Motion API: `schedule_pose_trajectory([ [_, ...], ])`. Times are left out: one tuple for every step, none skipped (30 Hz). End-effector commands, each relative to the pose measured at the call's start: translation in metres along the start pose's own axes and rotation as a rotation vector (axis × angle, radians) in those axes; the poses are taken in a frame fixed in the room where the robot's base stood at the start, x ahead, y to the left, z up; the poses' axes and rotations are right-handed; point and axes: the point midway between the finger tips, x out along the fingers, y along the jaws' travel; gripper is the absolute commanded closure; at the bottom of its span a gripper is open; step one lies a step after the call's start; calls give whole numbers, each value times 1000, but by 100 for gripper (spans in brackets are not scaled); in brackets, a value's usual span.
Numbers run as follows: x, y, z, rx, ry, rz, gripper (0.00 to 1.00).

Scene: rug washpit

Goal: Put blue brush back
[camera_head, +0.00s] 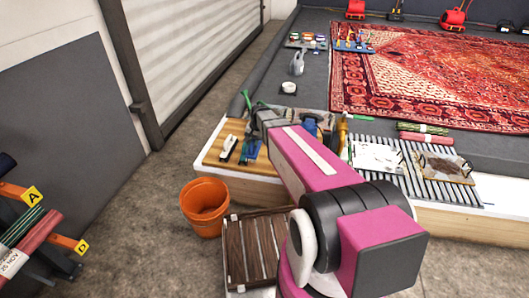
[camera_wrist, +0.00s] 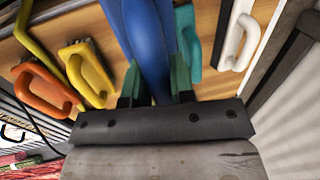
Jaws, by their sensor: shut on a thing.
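In the wrist view my gripper (camera_wrist: 157,72) is shut on the blue brush (camera_wrist: 145,35), with one green finger on each side of its smooth blue body. The brush runs up out of the top of the frame, so its far end is cut off. It is over a wooden board (camera_wrist: 205,85) that carries other brushes; I cannot tell whether it touches the board. In the head view my pink arm reaches over the board (camera_head: 215,156) and hides most of the gripper.
Beside the held brush are a teal brush (camera_wrist: 188,38), a white brush (camera_wrist: 240,35), a yellow brush (camera_wrist: 88,75) and an orange brush (camera_wrist: 45,90). An orange bucket (camera_head: 206,207) and a slatted wooden pallet (camera_head: 247,255) stand on the floor before the ledge.

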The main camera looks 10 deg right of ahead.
Motion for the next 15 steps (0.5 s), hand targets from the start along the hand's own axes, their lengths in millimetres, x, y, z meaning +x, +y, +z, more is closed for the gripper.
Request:
schedule_pose_trajectory([
  [8, 4, -14, 1, -1, 0, 100],
  [11, 7, -20, 1, -1, 0, 100],
  [15, 12, -27, 3, -1, 0, 100],
  [18, 15, -33, 2, -1, 0, 100],
  [21, 17, -38, 1, -1, 0, 100],
  [25, 21, -45, 1, -1, 0, 100],
  [28, 24, -51, 1, -1, 0, 100],
  [31, 27, -56, 2, 0, 0, 100],
  [35, 31, -63, 1, 0, 0, 100],
  [37, 33, -68, 0, 0, 0, 100],
  [40, 35, -72, 0, 0, 0, 100],
  [42, 38, -77, 0, 0, 0, 100],
  [44, 40, -80, 0, 0, -1, 100],
  [46, 42, -82, 0, 0, 0, 100],
  [47, 44, -85, 0, 0, 0, 100],
])
